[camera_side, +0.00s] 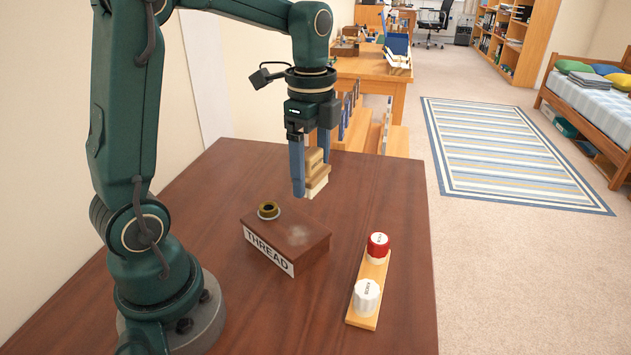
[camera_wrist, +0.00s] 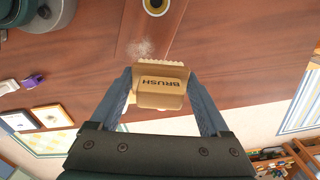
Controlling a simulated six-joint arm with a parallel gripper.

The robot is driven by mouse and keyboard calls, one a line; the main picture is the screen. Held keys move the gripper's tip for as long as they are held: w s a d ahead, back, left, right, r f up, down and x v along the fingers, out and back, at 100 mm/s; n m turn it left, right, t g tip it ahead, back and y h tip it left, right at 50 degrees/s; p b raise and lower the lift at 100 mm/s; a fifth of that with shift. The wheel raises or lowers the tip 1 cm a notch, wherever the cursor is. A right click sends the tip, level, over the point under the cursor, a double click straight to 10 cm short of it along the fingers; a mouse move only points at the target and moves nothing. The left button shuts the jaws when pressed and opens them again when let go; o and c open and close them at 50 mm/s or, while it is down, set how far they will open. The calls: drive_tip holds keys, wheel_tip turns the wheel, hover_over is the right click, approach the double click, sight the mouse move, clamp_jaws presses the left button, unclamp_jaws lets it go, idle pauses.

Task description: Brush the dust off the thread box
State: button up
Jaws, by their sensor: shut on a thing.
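The thread box (camera_side: 290,241) is a brown box with a white THREAD label, on the dark wooden table. In the wrist view the dust patch (camera_wrist: 140,47) and ring (camera_wrist: 156,6) show beyond the brush. My gripper (camera_side: 310,180) is shut on the brush (camera_side: 317,172), a tan block with pale bristles, held above and behind the box, apart from it. The brush (camera_wrist: 160,84) shows its BRUSH lettering between the fingers.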

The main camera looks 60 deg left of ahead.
sight(313, 223)
drive_tip(key=shift+f, duration=4.2)
drive_tip(key=shift+s+d+r, duration=0.1)
drive_tip(key=shift+s+r, duration=0.05)
drive_tip(key=shift+s, duration=0.25)
clamp_jaws()
drive_tip(key=shift+s+d, duration=0.25)
drive_tip(key=shift+s, duration=0.75)
drive_tip(key=shift+s+d, duration=0.25)
drive_tip(key=shift+s, duration=0.7)
drive_tip(key=shift+s+d, duration=0.25)
drive_tip(key=shift+s, duration=0.75)
drive_tip(key=shift+w+a, duration=0.2)
drive_tip(key=shift+w, duration=0.65)
drive_tip(key=shift+w+a, duration=0.25)
drive_tip(key=shift+w, duration=0.55)
drive_tip(key=shift+w+a, duration=0.2)
drive_tip(key=shift+w, duration=0.65)
drive_tip(key=shift+w+a, duration=0.15)
drive_tip(key=shift+w, duration=0.55)
drive_tip(key=shift+w+a+r, duration=0.1)
drive_tip(key=shift+w, duration=0.2)
drive_tip(key=shift+s+r, duration=0.15)
drive_tip(key=shift+r, duration=3.8)
